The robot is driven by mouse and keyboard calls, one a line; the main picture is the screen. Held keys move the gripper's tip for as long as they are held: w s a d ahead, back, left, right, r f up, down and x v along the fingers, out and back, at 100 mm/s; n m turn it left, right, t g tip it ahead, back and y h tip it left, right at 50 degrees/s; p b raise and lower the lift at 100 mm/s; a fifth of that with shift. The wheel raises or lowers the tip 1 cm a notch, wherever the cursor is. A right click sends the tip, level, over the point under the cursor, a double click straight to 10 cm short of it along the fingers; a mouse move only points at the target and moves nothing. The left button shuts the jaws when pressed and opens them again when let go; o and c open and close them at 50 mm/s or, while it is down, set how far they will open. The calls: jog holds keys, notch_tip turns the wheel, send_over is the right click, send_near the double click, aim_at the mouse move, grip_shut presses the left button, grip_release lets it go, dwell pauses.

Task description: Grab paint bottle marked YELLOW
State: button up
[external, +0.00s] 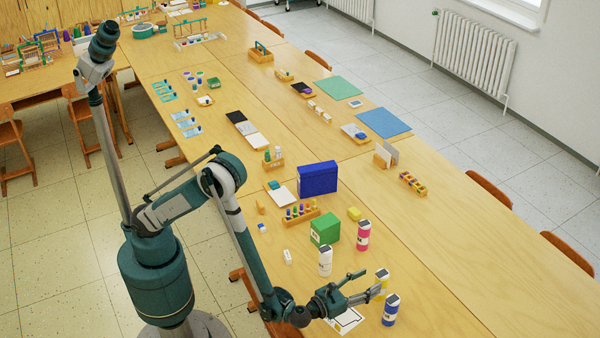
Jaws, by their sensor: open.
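A bottle with yellow on it (383,277) stands near the front of the long table, partly hidden by my gripper (368,285). Its label is too small to read. My gripper is open and low over the table, with its fingers pointing right towards this bottle. The fingertips are at or very near its side; I cannot tell if they touch it. A blue bottle (390,311) stands just in front of it. A white bottle (325,262) stands to the left and a pink bottle (363,237) farther back.
A white sheet with a dark outline (347,320) lies below my gripper. A green box (324,230), a blue box (318,178) and a wooden rack of small coloured items (300,216) stand behind. The table (460,270) is clear to the right.

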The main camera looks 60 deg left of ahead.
aim_at(377, 275)
jog(key=shift+w, duration=1.2)
jog(key=shift+w+a+r+b, duration=0.1)
jog(key=shift+w+b, duration=0.35)
jog(key=shift+w, duration=0.85)
jog(key=shift+w+a+b, duration=0.1)
jog(key=shift+w+b, duration=0.3)
jog(key=shift+w, duration=0.9)
jog(key=c, duration=1.6)
jog(key=shift+r, duration=0.15)
jog(key=shift+r+p, duration=1.25)
jog(key=shift+r, duration=3.65)
